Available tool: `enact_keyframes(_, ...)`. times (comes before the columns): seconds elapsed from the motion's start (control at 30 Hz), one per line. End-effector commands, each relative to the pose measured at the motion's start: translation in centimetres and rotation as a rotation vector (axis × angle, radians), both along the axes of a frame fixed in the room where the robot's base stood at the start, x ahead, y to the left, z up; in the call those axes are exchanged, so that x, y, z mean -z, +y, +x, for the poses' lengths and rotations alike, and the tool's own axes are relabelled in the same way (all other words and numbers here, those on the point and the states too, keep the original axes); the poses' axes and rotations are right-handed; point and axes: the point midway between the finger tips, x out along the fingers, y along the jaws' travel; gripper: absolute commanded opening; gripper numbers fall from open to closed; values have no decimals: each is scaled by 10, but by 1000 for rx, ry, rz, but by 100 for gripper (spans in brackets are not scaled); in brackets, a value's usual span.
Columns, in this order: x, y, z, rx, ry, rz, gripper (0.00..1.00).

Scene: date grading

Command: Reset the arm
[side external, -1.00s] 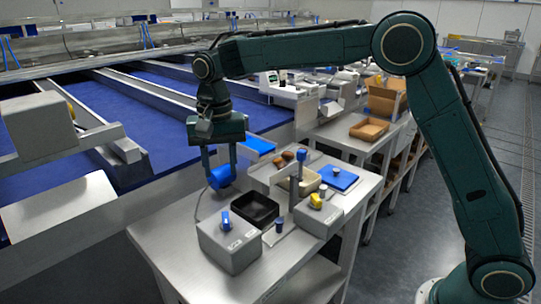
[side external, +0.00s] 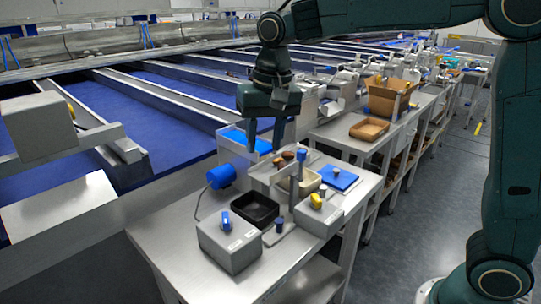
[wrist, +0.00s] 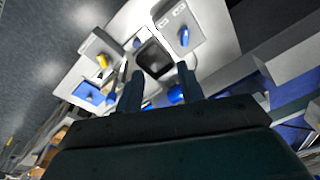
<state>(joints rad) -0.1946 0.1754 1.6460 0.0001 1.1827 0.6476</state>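My gripper (side external: 264,142) hangs fingers-down above the back part of the metal table (side external: 175,235). Its two fingers are apart with nothing between them. In the wrist view my gripper (wrist: 160,75) also shows two separated, empty fingers, with the table beyond them.
On the table are a black tray (side external: 263,224), a grey box with a blue knob (side external: 230,250), a box with a yellow knob (side external: 318,222) and a blue pad (side external: 339,178). A conveyor (side external: 85,120) runs behind. A cardboard tray (side external: 369,121) stands farther right.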

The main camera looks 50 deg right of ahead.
Motion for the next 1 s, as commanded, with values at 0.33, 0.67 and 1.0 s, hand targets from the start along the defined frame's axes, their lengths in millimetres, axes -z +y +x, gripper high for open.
enact_keyframes(0.33,-23,-35,-72,-122,-107,-17,38)
enact_keyframes(0.67,-22,-59,-141,-237,-205,-55,38)
enact_keyframes(1.0,0,-76,-207,-352,-301,-116,38)
